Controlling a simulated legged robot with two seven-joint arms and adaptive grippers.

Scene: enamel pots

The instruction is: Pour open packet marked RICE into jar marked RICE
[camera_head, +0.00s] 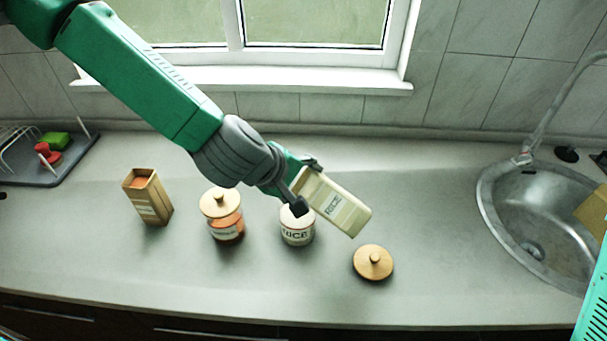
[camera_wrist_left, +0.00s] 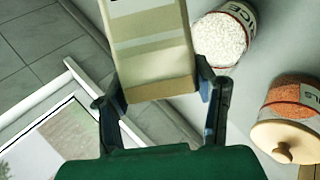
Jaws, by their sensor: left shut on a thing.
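The cream packet marked RICE (camera_head: 338,205) is tilted in the air, up and to the right of the jar marked RICE (camera_head: 297,228). My left gripper (camera_head: 306,187) is shut on the packet near its upper-left end. The wrist view shows the packet (camera_wrist_left: 150,50) between the two fingers; its opening cannot be made out. The jar stands upright on the counter without a lid. In the wrist view the jar (camera_wrist_left: 222,38) is open and holds white grains. A round wooden lid (camera_head: 373,262) lies on the counter to the right of the jar. My right gripper is not in view.
A lidded jar with orange contents (camera_head: 225,223) stands left of the RICE jar. An open brown packet (camera_head: 147,198) stands further left. A drying rack (camera_head: 45,160) is at the far left. The sink (camera_head: 535,225) is at the right. The front of the counter is clear.

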